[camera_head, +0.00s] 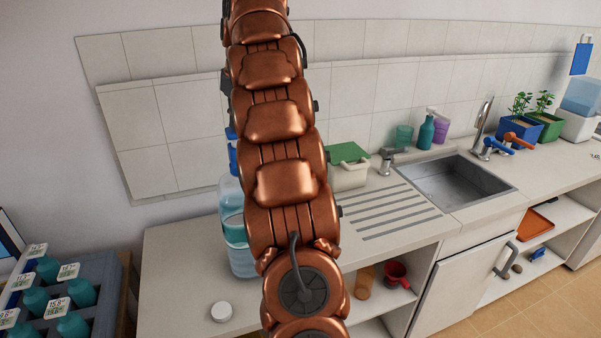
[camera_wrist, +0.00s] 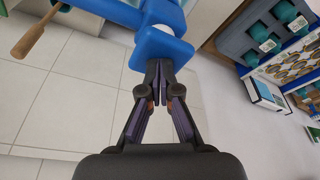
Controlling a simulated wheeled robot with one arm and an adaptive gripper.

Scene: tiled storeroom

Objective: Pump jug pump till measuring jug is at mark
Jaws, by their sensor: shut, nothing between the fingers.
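The large clear water jug (camera_head: 236,235) stands on the counter in the head view, partly hidden behind my copper arm. Part of its blue pump (camera_head: 232,155) shows above it. In the wrist view the blue pump (camera_wrist: 160,48) is close up. My gripper (camera_wrist: 161,68) is shut and empty, its fingertips right at the blue block of the pump; I cannot tell whether they touch. My gripper is not visible in the head view. I cannot make out the measuring jug in either view; my arm covers part of the counter.
A white round lid (camera_head: 221,312) lies on the counter's front. A crate of labelled teal bottles (camera_head: 100,290) is at the left. A green-lidded container (camera_head: 349,172), a sink (camera_head: 455,185) and plants are to the right. A wooden handle (camera_wrist: 28,42) shows in the wrist view.

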